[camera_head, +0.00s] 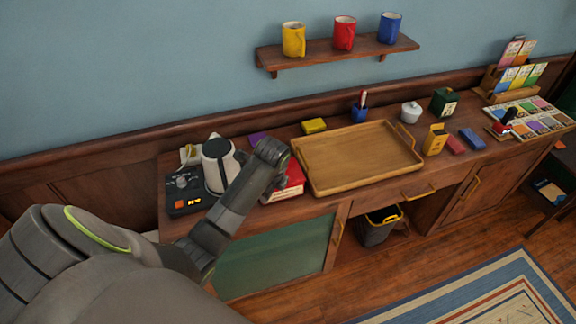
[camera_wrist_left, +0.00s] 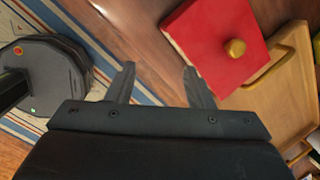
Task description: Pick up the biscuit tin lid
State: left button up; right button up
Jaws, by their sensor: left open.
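The biscuit tin lid (camera_wrist_left: 212,42) is a flat red square with a round gold knob (camera_wrist_left: 235,48), in the upper right of the left wrist view. In the head view, a red thing (camera_head: 294,179) that seems to be the same lid shows beside my left arm, partly hidden by it. My left gripper (camera_wrist_left: 157,78) is open and empty, its fingers pointing toward the area left of the lid, apart from the knob. In the head view my left arm reaches over the sideboard, and its fingers cannot be made out. My right gripper is not in view.
A wooden tray (camera_head: 358,160) lies right of the lid. A kettle (camera_head: 217,165) and a black device (camera_head: 186,194) stand left. A yellow box (camera_head: 314,126) and a blue cup (camera_head: 360,110) are behind. A bin (camera_head: 378,226) sits below.

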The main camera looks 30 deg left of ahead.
pick_arm(q)
jog(key=w+r+m+p, duration=0.2)
jog(key=w+r+m, duration=0.5)
jog(key=r, duration=0.7)
jog(key=shift+g, duration=0.3)
jog(key=b+x, duration=0.1)
jog(key=x, duration=0.2)
jog(key=b+x, duration=0.1)
jog(key=x, duration=0.3)
jog(key=b+x, duration=0.2)
jog(key=x, duration=0.2)
jog(key=shift+w+a+r, duration=0.15)
jog(key=shift+w+a, duration=0.1)
jog(key=shift+a, duration=0.15)
jog(key=shift+w+a+f, duration=0.1)
jog(key=shift+w+f, duration=0.05)
jog(key=shift+f, duration=0.35)
jog(key=shift+w+f+p, duration=0.15)
jog(key=shift+f+p, duration=0.2)
jog(key=shift+f, duration=0.15)
jog(key=x, duration=0.2)
jog(key=shift+w+f+p, duration=0.2)
jog(key=shift+f+p, duration=0.15)
jog(key=shift+w+a+f+y, duration=0.1)
jog(key=shift+f+y, duration=0.2)
jog(key=shift+f, duration=0.4)
